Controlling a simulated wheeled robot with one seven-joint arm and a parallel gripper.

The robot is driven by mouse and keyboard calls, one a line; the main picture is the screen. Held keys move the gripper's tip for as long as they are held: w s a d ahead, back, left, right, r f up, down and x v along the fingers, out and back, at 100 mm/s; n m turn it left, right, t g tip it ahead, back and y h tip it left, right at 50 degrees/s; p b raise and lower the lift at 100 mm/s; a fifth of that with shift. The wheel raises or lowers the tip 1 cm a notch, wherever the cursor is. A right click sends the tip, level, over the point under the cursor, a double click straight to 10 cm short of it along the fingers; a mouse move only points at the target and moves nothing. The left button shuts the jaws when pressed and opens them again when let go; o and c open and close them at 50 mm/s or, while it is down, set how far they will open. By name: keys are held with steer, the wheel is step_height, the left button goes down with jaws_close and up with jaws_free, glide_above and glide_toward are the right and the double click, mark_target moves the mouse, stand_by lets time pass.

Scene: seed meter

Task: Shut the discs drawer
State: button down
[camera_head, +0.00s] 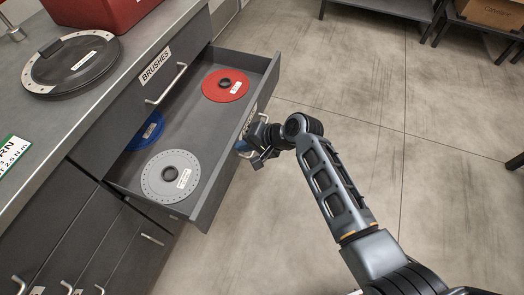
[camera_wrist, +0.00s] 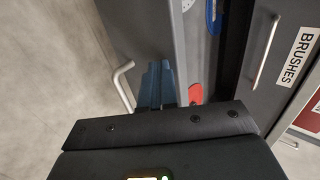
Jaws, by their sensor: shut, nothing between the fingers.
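The discs drawer (camera_head: 224,158) stands pulled out from the grey cabinet, below the drawer labelled BRUSHES. A grey disc (camera_head: 171,176), a red disc (camera_head: 225,85) and a partly hidden blue disc (camera_head: 147,130) lie in it. My gripper (camera_head: 243,147) is at the outer face of the drawer front, around its middle. In the wrist view its blue fingers (camera_wrist: 156,86) are together and empty, beside the drawer's bar handle (camera_wrist: 124,84) and close to the front panel (camera_wrist: 186,45). I cannot tell whether they touch the panel.
The shut BRUSHES drawer (camera_head: 155,75) has its own bar handle. A dark round plate (camera_head: 72,62) and a red bin (camera_head: 95,12) stand on the worktop. The floor (camera_head: 400,150) to the right is clear, with a shelf (camera_head: 400,8) at the back.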

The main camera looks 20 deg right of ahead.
steer(key=w+a+b, duration=0.5)
steer(key=w+a, duration=0.2)
steer(key=a, duration=0.3)
steer(key=w+a+b, duration=0.6)
steer(key=w+a, duration=0.1)
steer(key=a, duration=0.3)
steer(key=shift+w, duration=0.25)
